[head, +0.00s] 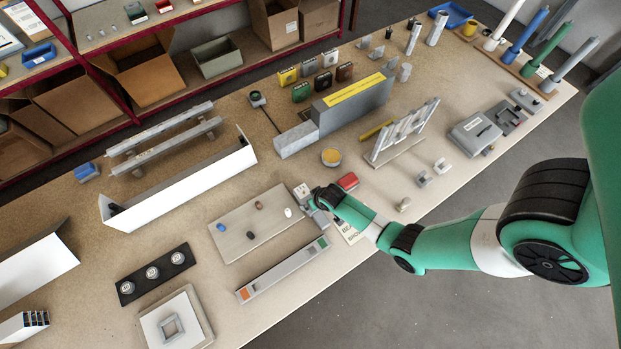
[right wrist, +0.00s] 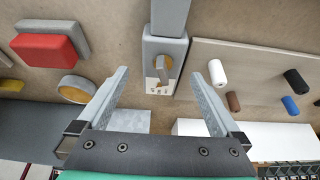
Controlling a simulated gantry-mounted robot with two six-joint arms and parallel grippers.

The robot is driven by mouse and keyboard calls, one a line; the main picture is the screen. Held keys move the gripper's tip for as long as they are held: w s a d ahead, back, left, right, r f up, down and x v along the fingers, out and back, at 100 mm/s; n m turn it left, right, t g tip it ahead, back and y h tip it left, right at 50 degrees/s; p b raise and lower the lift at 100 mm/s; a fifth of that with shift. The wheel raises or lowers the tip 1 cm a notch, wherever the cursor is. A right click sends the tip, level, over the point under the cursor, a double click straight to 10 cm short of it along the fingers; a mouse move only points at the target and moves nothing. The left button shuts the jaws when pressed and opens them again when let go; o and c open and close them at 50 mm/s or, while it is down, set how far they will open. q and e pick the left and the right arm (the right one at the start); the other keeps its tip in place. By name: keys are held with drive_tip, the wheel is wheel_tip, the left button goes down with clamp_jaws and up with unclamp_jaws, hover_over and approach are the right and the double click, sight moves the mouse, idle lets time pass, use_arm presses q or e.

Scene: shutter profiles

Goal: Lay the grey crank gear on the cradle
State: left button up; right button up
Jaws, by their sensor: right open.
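A small grey unit with a brownish round insert on its pale face, which may be the grey crank gear, lies on the table (head: 301,190); it also shows in the right wrist view (right wrist: 162,88). A grey bar (right wrist: 170,14) runs from it toward the top edge there. My right gripper (head: 314,198) is above the table close to this unit. In the right wrist view its fingers (right wrist: 160,74) are spread, with the unit seen between and beyond their tips, and nothing is held. I cannot tell which object is the cradle. My left gripper is not in view.
A board (head: 270,238) with several coloured plugs lies left of the unit. A red block (head: 348,181) lies right of it, and a round yellow-topped dish (head: 331,157) behind. A long grey strip (head: 285,270) lies near the front edge. A slatted rack (head: 400,135) stands farther right.

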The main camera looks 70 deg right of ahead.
drive_tip(key=x, duration=0.3)
drive_tip(key=b+x, duration=0.1)
drive_tip(key=shift+s+a+f, duration=0.1)
drive_tip(key=shift+a+f, duration=0.25)
clamp_jaws()
